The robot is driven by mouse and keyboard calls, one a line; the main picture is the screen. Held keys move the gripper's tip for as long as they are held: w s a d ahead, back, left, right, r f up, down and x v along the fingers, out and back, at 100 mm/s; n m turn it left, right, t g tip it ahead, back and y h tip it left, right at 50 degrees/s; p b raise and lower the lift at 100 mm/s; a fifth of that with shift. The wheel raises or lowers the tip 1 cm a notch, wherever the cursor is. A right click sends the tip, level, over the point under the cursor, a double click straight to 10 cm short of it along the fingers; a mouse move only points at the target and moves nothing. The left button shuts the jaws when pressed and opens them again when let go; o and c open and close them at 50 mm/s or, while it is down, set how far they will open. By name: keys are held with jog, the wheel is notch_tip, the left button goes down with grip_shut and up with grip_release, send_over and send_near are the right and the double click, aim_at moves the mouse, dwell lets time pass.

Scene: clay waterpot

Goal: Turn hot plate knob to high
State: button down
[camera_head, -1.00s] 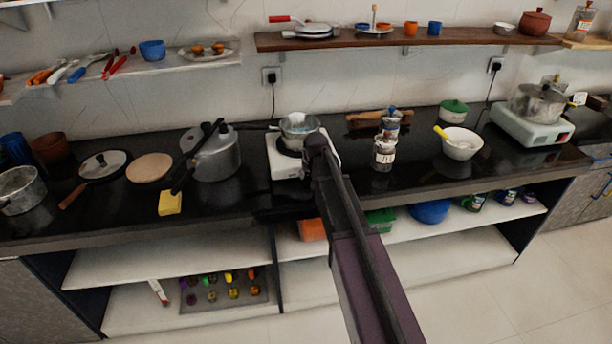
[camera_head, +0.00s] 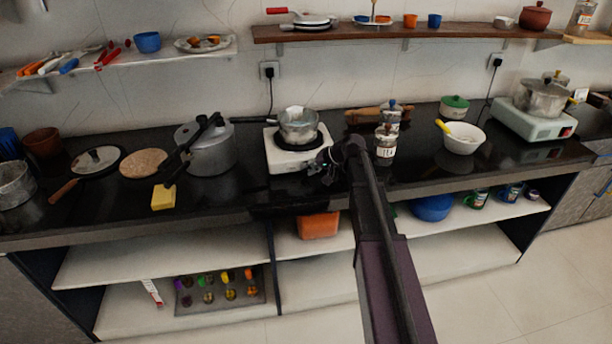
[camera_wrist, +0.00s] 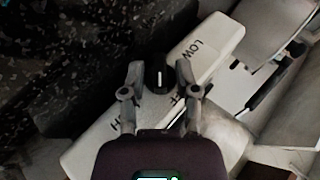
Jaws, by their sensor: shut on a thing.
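The white hot plate (camera_head: 283,161) stands on the black counter, left of centre, with a saucepan (camera_head: 298,127) on its dark burner. In the wrist view, the black knob (camera_wrist: 158,74) has a white line pointing nearly up the picture. It sits on the hot plate's pale front panel (camera_wrist: 214,38), near the printed word LOW; other lettering at the lower left is partly hidden by the fingers. My gripper (camera_wrist: 159,72) has one finger on each side of the knob and is shut on it. In the head view my gripper (camera_head: 326,166) is at the hot plate's front right corner.
Glass jars (camera_head: 385,144) stand right of my gripper. A pressure cooker (camera_head: 211,153) is at the left, with yellow butter or cheese (camera_head: 163,197) in front. A white bowl (camera_head: 464,139) is further right. The counter's front edge runs beneath my arm.

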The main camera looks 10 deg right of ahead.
jog(key=y+b, duration=0.2)
jog(key=b, duration=0.1)
jog(key=f+m+t+y+b, duration=0.1)
jog(key=y+b, duration=0.2)
jog(key=shift+d+b, duration=0.2)
jog(key=shift+b, duration=0.2)
jog(key=shift+m+y+b, duration=0.5)
jog(key=shift+y+b, duration=0.2)
jog(key=shift+b, duration=0.35)
jog(key=shift+r+b, duration=0.1)
jog(key=shift+b, duration=0.25)
jog(key=shift+r+t+y, duration=0.15)
jog(key=shift+t+y, duration=0.15)
jog(key=c, duration=0.7)
grip_release()
jog(key=shift+o, duration=0.4)
